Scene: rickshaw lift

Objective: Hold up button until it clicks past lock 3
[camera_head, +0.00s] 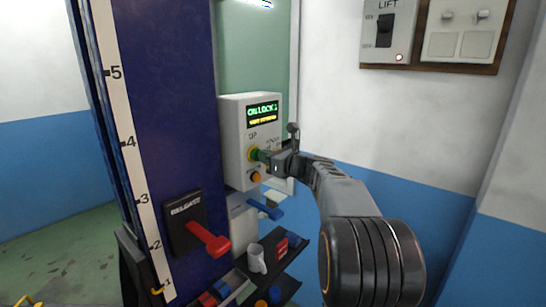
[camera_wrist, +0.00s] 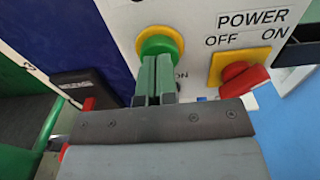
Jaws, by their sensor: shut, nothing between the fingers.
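The grey control box (camera_head: 234,150) is on the blue lift column (camera_head: 165,110). Its display (camera_head: 262,114) has a green line that seems to read "ON LOCK" with an unclear last digit, and a smaller yellow line I cannot read. Below the "UP" label is the green up button (camera_wrist: 157,45) in a yellow ring. My gripper (camera_head: 260,155) is shut and empty, its green fingertips pointing at the button. In the wrist view the fingertips (camera_wrist: 155,62) overlap the button and hide its lower part; I cannot tell if it is pressed in.
A red power knob (camera_wrist: 242,80) on a yellow plate is right of the fingers. Shelves with small items (camera_head: 257,258) sit below. A lift switch (camera_head: 385,30) is on the wall.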

